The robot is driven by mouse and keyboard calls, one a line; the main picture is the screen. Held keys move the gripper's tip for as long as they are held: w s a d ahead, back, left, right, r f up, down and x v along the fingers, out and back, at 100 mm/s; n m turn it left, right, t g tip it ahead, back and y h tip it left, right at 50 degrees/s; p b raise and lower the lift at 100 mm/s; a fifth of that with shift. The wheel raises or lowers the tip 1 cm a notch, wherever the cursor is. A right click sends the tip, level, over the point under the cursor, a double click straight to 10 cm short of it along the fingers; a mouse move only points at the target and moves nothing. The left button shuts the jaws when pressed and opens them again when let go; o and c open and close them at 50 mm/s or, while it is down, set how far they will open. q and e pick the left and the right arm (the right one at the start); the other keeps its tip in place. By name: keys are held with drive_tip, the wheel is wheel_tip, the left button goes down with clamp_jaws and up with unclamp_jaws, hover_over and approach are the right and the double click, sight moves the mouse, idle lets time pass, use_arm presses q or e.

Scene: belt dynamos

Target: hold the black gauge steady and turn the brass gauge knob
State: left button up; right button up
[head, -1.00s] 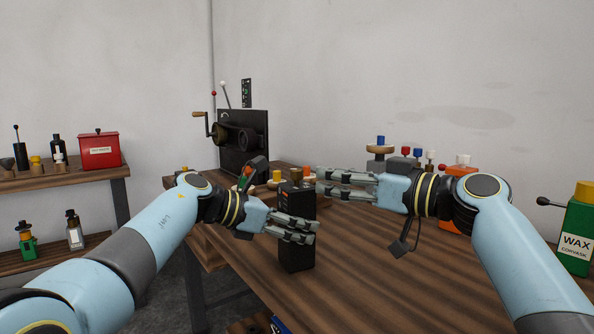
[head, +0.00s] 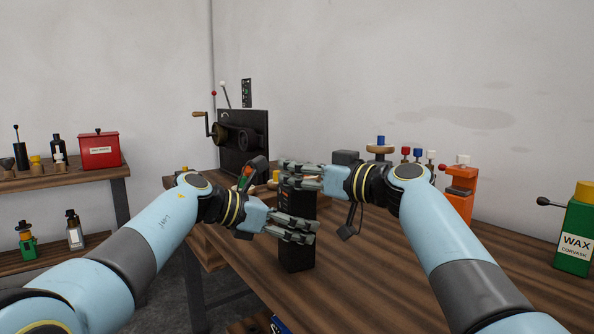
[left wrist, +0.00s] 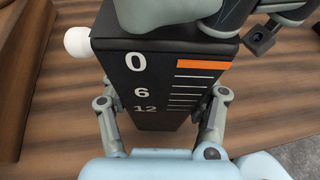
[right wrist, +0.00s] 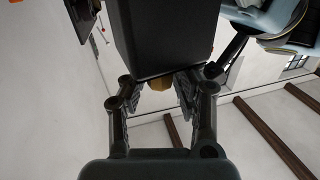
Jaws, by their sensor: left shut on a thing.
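The black gauge (head: 297,257) stands upright on the wooden bench. My left gripper (head: 291,228) is shut on its sides. The left wrist view shows the gauge face (left wrist: 150,75) with white marks 0, 6 and 12, an orange bar near 0 and a finger on each side. A white round knob (left wrist: 77,43) sticks out at its side. My right gripper (head: 300,175) is level with the gauge top, fingers open. In the right wrist view the brass knob (right wrist: 160,85) shows partly between the fingers, at the gauge's end; contact cannot be told. In the head view the fingers hide the knob.
A black crank-and-pulley stand (head: 243,140) is at the back. An orange block (head: 461,188), several small knobbed parts and a green wax can (head: 577,235) are on the right. A red tin (head: 99,151) is on the left shelf. The bench front right is clear.

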clamp_jaws()
use_arm(q)
drive_tip(key=shift+a+f, duration=0.1)
use_arm(e)
drive_tip(key=n+g+y, duration=0.1)
drive_tip(key=g, duration=0.1)
drive_tip(key=n+g+y, duration=0.1)
drive_tip(key=n+g, duration=0.1)
drive_tip(key=g, duration=0.1)
drive_tip(key=shift+w+d+n+y, duration=0.1)
drive_tip(key=shift+d+n+y, duration=0.05)
drive_tip(key=shift+n+y, duration=0.2)
drive_tip(key=shift+f, duration=0.1)
drive_tip(key=shift+d+f+n+g+y, duration=0.1)
drive_tip(key=shift+n+g+y, duration=0.1)
drive_tip(key=shift+n+g, duration=0.25)
drive_tip(key=shift+f+n+g+y, duration=0.15)
drive_tip(key=shift+n+g, duration=0.15)
drive_tip(key=shift+g, duration=0.25)
idle(0.6)
drive_tip(key=shift+o, duration=0.9)
unclamp_jaws()
drive_tip(key=shift+r, duration=0.1)
drive_tip(key=shift+o, duration=1.3)
drive_tip(key=shift+a+r, duration=0.15)
drive_tip(key=shift+a, duration=0.05)
